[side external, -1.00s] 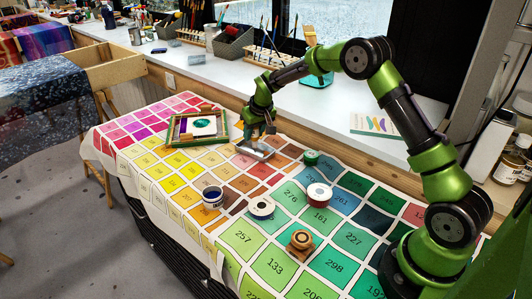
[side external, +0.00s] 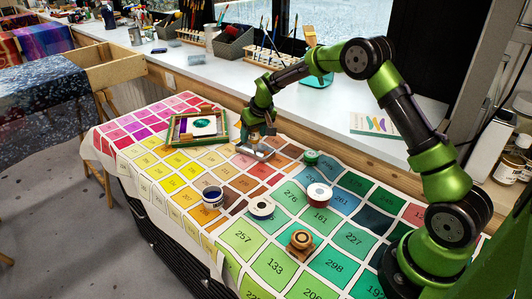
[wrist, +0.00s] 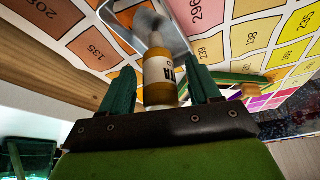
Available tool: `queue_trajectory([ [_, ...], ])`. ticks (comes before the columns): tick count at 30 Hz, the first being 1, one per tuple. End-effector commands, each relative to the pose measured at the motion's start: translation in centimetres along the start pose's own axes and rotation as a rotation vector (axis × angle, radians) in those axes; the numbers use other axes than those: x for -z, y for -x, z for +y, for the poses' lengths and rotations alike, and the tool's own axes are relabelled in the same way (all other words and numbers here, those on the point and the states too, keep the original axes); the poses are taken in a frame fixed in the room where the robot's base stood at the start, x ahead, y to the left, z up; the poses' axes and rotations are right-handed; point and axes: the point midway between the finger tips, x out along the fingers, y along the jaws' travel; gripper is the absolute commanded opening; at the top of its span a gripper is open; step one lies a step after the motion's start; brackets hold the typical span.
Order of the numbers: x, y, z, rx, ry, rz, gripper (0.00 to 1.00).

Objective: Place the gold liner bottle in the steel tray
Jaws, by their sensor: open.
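The gold liner bottle (wrist: 160,78), amber with a white label, shows between my fingers in the wrist view, with a gap on each side. Its narrow end points toward the steel tray (wrist: 182,42). In the side view the bottle (side external: 254,141) is small at the tray (side external: 267,155), partly hidden by my gripper. My gripper (wrist: 162,88) is open around the bottle, not closed on it. In the side view my gripper (side external: 257,132) is right above the tray. I cannot tell exactly how the bottle's far end rests in the tray.
A green-edged frame (side external: 198,127) lies left of the tray. A green-lidded pot (side external: 311,157), a red-sided tin (side external: 319,195), a white-and-blue tin (side external: 261,207), a blue-topped jar (side external: 212,197) and a wooden spool (side external: 301,241) stand on the color-chart cloth (side external: 158,176).

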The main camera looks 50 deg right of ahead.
Motion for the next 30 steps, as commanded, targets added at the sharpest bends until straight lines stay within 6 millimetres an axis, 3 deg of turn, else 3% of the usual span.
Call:
queue_trajectory([
  [12,0.1,8.5,0.0,0.000,0.001,0.004,0.62],
  [22,-0.3,12.6,-0.2,0.006,-0.002,0.006,0.62],
  [26,-2.0,16.6,-1.1,0.033,-0.016,0.031,0.62],
  [30,-6.2,22.7,-2.5,0.086,-0.043,0.066,0.62],
])
